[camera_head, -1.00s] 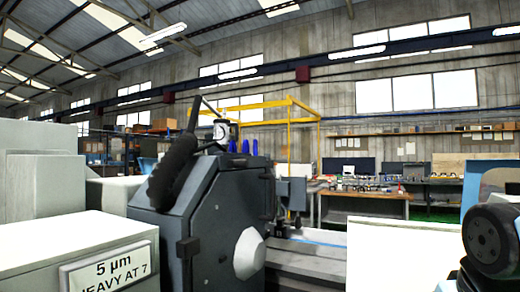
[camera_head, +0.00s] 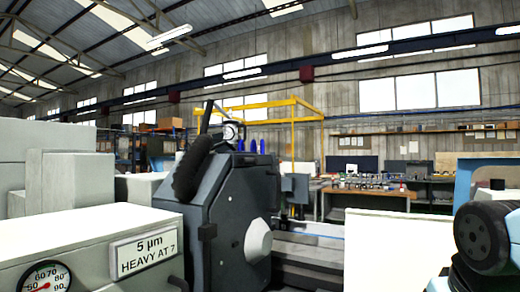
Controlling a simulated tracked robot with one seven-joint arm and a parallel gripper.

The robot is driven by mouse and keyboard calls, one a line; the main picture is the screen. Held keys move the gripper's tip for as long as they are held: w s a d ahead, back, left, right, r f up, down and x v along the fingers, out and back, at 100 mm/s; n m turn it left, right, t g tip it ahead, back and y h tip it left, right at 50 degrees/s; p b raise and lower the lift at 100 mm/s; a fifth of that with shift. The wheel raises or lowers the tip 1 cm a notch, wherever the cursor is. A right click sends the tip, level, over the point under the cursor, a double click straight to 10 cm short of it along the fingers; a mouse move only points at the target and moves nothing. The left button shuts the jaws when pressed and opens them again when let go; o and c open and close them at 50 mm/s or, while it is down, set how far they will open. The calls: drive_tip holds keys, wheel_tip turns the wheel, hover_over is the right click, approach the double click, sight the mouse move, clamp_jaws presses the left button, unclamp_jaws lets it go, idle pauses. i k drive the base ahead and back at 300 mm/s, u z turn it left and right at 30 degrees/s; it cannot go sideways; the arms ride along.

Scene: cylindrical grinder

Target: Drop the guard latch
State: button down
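The dark grey grinder guard housing (camera_head: 235,190) stands in the middle of the head view, with a pale conical hub (camera_head: 258,238) on its face. I cannot tell whether this block is the guard latch. A thick black curved part (camera_head: 192,165) leans along the housing's upper left. My gripper is not in view. Only a black rounded joint of my arm shows at the lower right, apart from the housing in the picture.
A pale cabinet with a sign (camera_head: 143,255) reading "5 µm HEAVY AT 7" and a round gauge (camera_head: 44,279) fills the lower left. A pale panel (camera_head: 383,252) stands right of the machine. A workbench (camera_head: 368,190) and yellow frame (camera_head: 290,103) are behind.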

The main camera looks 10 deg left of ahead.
sight(254, 161)
drive_tip(key=u, duration=0.1)
drive_tip(key=i, duration=0.95)
drive_tip(key=z, duration=0.1)
